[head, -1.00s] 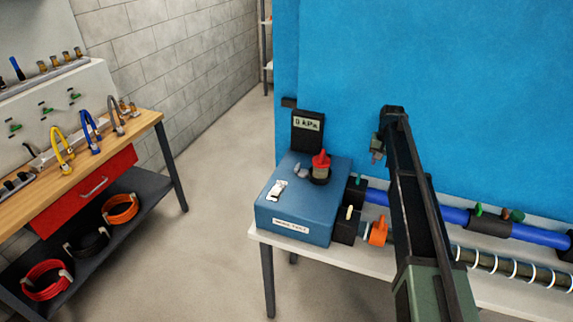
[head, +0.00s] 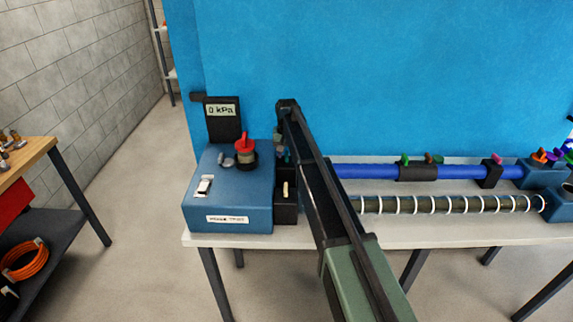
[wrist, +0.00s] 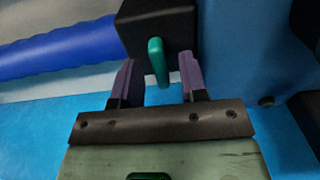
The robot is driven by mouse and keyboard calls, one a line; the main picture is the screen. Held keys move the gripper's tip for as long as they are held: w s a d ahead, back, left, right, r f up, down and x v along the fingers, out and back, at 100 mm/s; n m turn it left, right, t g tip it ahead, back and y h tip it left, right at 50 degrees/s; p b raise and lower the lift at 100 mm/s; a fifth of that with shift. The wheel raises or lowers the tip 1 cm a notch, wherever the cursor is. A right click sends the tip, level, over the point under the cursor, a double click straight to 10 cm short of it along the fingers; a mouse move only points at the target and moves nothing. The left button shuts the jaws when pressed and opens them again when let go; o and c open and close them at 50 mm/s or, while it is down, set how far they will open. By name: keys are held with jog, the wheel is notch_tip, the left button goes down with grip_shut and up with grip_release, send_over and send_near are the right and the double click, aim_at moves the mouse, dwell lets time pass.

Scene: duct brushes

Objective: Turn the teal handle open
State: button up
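The teal handle (wrist: 157,62) is a small rounded lever on a black valve block (wrist: 165,25) at the end of the blue duct. In the wrist view it sits between the two purple finger pads of my gripper (wrist: 158,72). The fingers are open, with a visible gap on each side of the handle. In the head view my gripper (head: 281,147) is over the valve area just right of the blue test box (head: 230,190). My arm and gripper mostly hide the teal handle there.
A red knob (head: 245,143) and a gauge reading 0 kPa (head: 222,110) are on the test box. A pale lever (head: 286,190) stands on a black block. The blue duct (head: 370,171) and a ribbed hose (head: 450,204) run right along the white table (head: 450,236).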

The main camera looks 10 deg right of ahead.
jog(key=shift+f, duration=0.1)
grip_shut()
dwell(0.4)
jog(key=n, duration=1.3)
jog(key=shift+n, duration=2.5)
